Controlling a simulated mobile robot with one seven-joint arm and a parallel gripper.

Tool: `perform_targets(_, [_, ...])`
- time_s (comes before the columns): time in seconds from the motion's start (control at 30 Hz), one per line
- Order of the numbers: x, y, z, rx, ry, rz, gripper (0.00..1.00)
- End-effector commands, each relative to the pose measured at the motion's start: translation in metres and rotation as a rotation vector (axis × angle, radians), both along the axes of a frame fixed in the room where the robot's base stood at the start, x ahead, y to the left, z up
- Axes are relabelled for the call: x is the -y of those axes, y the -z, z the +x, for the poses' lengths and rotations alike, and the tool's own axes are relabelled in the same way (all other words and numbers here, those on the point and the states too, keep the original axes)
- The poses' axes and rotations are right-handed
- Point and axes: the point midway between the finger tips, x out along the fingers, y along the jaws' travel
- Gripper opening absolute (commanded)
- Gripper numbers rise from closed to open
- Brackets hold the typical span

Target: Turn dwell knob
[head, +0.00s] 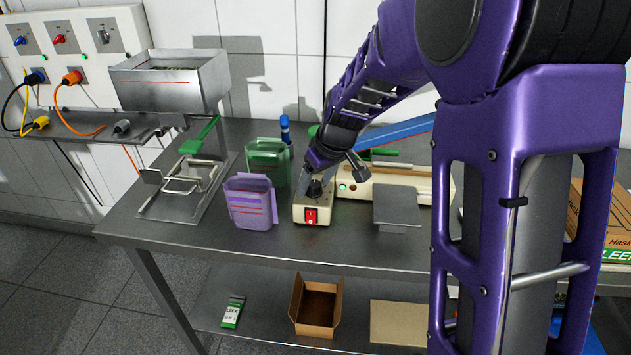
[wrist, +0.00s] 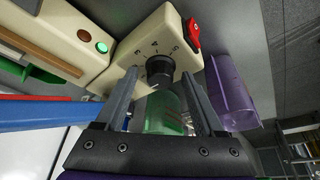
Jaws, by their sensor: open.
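The dwell knob (wrist: 159,71) is a black round knob on the sloped face of a cream control box (wrist: 150,42), with numbers printed around it. In the head view the knob (head: 314,188) shows on top of the box (head: 299,208), partly hidden by my gripper (head: 320,175). In the wrist view my gripper (wrist: 160,68) is open, one finger on each side of the knob. The knob lies between the fingertips; I cannot tell whether either finger touches it.
A red rocker switch (head: 311,216) is on the box front, with a cream sealer-like machine (head: 385,188) with a green light beside it. A purple container (head: 250,207) and a green container (head: 267,158) stand close on the left. A grey plate (head: 397,205) lies right.

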Motion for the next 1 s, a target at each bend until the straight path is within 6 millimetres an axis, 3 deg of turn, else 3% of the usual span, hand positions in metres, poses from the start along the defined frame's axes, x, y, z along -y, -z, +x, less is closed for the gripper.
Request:
perform_targets(0.2, [-0.0001,-0.0002,0.0001,0.0,0.0,0.0,0.69])
perform_targets(0.6, [0.0,-0.0003,0.0,0.0,0.0,0.0,0.0])
perform_targets(1.0, [-0.001,-0.0019,-0.0007,0.0,0.054,-0.002,0.0])
